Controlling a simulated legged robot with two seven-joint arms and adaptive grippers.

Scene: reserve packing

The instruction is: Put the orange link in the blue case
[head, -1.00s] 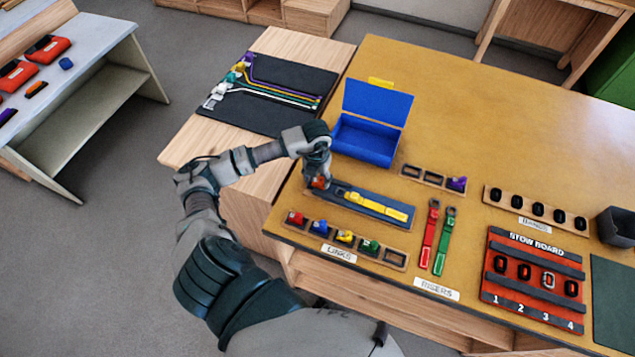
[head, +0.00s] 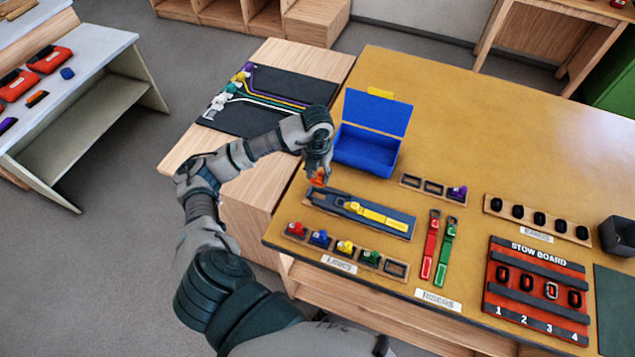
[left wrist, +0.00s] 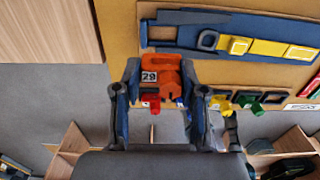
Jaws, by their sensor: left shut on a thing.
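The orange link (left wrist: 163,76), with a "29" label, is between the fingers of my left gripper (left wrist: 160,100) in the left wrist view. In the head view a bit of the orange link (head: 318,180) shows below my left gripper (head: 317,172), which is shut on it. The gripper is above the left end of the dark tray (head: 330,208) that holds a yellow riser (head: 375,215). The blue case (head: 366,152) stands open just behind and right of the gripper, its lid upright; the visible part of its inside looks empty. My right gripper is not in view.
A links rack (head: 397,268) with several coloured links is in front. Red (head: 429,245) and green (head: 446,250) risers lie to its right. A small rack (head: 412,183) with a purple piece is right of the case. The table behind the case is clear.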

